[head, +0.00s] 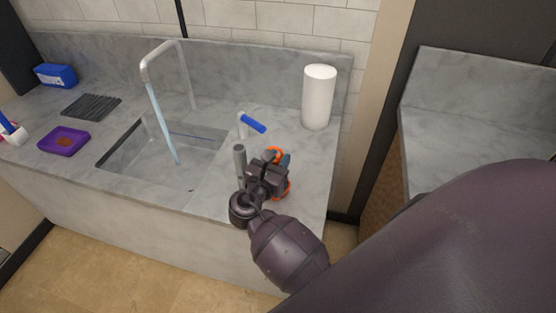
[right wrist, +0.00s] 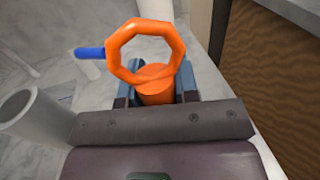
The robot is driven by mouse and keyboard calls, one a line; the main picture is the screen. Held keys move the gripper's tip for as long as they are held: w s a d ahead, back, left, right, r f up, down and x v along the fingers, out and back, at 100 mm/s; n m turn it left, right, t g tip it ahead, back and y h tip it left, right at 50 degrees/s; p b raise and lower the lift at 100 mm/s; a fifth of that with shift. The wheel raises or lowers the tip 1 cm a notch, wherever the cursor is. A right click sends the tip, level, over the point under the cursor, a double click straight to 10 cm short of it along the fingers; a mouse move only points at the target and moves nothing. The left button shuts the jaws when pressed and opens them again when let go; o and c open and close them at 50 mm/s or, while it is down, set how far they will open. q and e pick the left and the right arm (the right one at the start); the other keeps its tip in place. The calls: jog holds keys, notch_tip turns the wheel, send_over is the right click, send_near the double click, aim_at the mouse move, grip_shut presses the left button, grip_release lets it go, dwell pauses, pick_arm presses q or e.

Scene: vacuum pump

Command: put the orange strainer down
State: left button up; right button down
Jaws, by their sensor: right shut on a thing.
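The orange strainer (right wrist: 146,50) shows in the right wrist view as an orange ring on a short orange cylinder. My right gripper (right wrist: 157,95) is shut on the cylinder, with a blue-grey finger on each side. In the head view, the right gripper (head: 280,162) is over the counter right of the sink, and only orange edges of the strainer (head: 277,153) show around it. I cannot tell whether the strainer touches the counter. My left gripper does not show.
A grey cylinder (head: 240,160) stands close left of the gripper. Behind are a blue-handled tap lever (head: 252,124) and a white paper roll (head: 319,97). The sink (head: 150,160) has a running faucet (head: 150,80). A purple tray (head: 64,142) sits left. Some counter right of the gripper is clear.

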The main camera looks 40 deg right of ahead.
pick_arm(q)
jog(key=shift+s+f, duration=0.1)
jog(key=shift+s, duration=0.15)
pick_arm(e)
jog(key=shift+f, duration=0.15)
jog(key=c, duration=0.9)
grip_release()
jog(key=shift+o, duration=0.2)
